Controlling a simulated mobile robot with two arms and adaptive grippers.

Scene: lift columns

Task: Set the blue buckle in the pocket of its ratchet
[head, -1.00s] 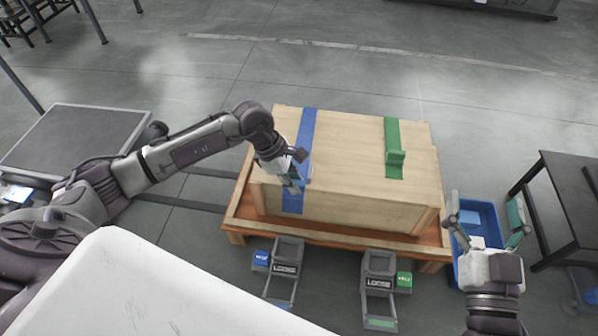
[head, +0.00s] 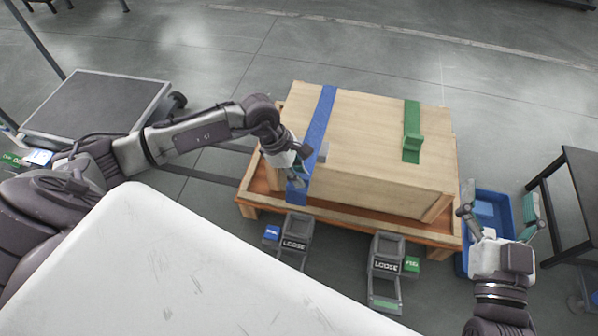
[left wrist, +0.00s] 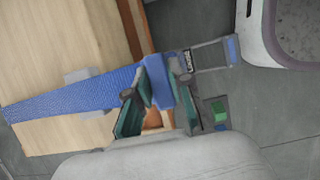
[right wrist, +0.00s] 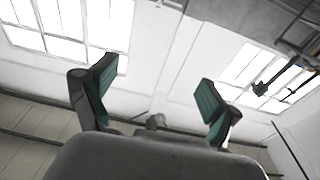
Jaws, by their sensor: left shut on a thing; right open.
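The blue buckle (left wrist: 158,82) is between the fingers of my left gripper (left wrist: 147,92) in the left wrist view, at the end of the blue strap (head: 322,125). My left gripper (head: 297,182) is at the crate's front left edge in the head view, where it partly hides the buckle. The left ratchet (head: 294,242), marked LOOSE with a blue tag (head: 271,232), stands in front of the pallet, below and apart from the gripper. It also shows in the left wrist view (left wrist: 210,58). My right gripper (head: 499,215) is open and empty over the blue bin.
The wooden crate (head: 370,150) sits on a pallet (head: 345,222). A green strap (head: 412,118) with a green buckle (head: 411,146) lies on its top. A second LOOSE ratchet (head: 386,268) has a green tag. The blue bin (head: 487,203) and a dark table (head: 575,185) are right.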

